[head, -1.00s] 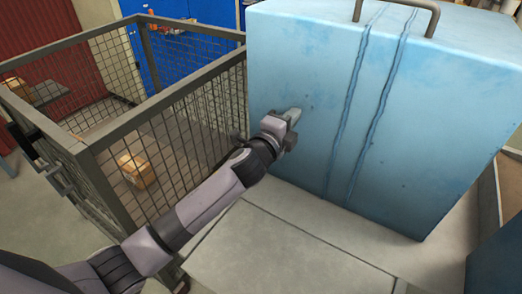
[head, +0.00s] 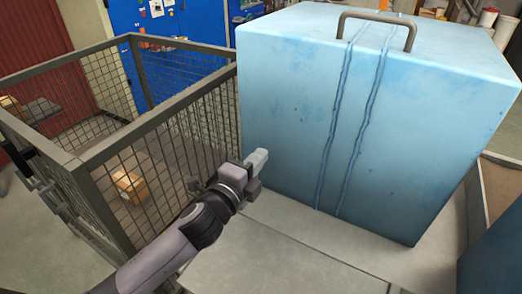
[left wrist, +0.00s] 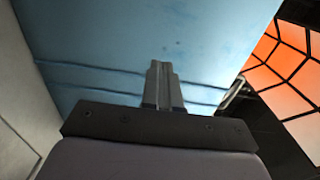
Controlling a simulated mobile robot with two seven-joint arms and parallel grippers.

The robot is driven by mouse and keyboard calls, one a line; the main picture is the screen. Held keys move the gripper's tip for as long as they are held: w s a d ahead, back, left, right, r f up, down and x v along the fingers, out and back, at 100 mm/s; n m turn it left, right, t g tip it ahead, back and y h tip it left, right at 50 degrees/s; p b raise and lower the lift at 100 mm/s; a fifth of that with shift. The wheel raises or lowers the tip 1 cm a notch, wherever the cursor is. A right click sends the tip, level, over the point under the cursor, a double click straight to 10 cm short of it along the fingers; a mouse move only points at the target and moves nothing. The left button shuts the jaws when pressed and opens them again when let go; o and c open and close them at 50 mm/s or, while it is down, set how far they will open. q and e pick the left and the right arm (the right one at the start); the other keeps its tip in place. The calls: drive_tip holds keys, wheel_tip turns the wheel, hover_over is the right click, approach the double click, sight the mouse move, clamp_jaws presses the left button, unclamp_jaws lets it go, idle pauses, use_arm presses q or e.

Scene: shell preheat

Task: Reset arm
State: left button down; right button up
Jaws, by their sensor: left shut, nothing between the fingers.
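My left gripper (head: 257,162) comes in from the lower left in the head view, in front of the left part of a large light-blue box (head: 280,110). Its fingers are shut together with nothing between them. The left wrist view shows the closed fingers (left wrist: 162,85) against the blue face of the box (left wrist: 120,35). I cannot tell for sure whether the fingertips touch that face. My right gripper is not in view.
A wire mesh cage (head: 115,152) stands left of the box, close to my left arm, with a cardboard box (head: 130,187) in it. The blue box has a grey handle (head: 378,18) on top. A pale flat surface (head: 275,250) lies in front, bare.

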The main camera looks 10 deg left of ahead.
use_arm(q)
drive_tip(key=s+a+f+n+g+y, duration=0.1)
drive_tip(key=s+a+f+n+g, duration=0.1)
drive_tip(key=s+f+n, duration=0.4)
drive_tip(key=s+a+f+n+g+y, duration=0.1)
drive_tip(key=s+a+f+n, duration=0.3)
drive_tip(key=s+f, duration=0.5)
drive_tip(key=s+a+f+n+g+y+p, duration=0.1)
drive_tip(key=s+a+f+n+g, duration=0.2)
drive_tip(key=s+f+n, duration=0.5)
drive_tip(key=shift+s+a+n+g, duration=0.3)
drive_tip(key=shift+s+n, duration=0.25)
drive_tip(key=shift+n, duration=0.05)
